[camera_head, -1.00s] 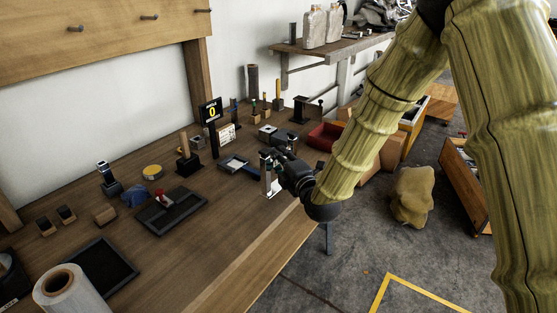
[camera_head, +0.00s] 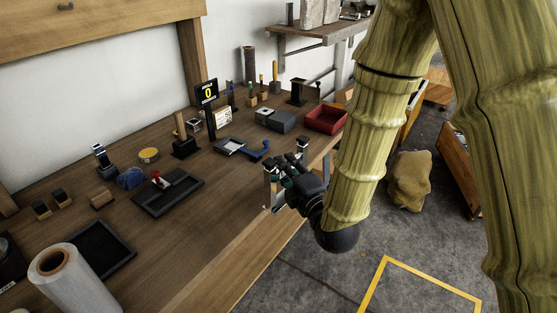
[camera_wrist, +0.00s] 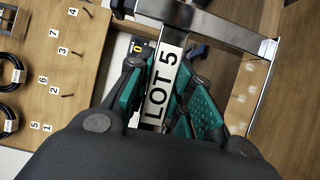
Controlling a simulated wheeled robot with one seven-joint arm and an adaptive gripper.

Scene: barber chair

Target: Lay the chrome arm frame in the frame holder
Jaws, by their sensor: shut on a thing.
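The chrome arm frame (camera_head: 268,190) is in my gripper (camera_head: 286,177), above the front edge of the wooden bench in the head view. Its two ends show apart on either side of the gripper, which partly hides its middle. In the wrist view, the green-padded fingers of my gripper (camera_wrist: 166,78) are shut on the chrome arm frame (camera_wrist: 225,32), which has a white "LOT 5" label and a crossbar beyond. I cannot tell for sure which bench item is the frame holder.
A small tray with a blue-handled item (camera_head: 258,153), a grey box (camera_head: 281,122) and a red bin (camera_head: 326,118) stand beyond the gripper. A black tray (camera_head: 168,192) and a white roll (camera_head: 72,281) are to the left. Bare bench lies between.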

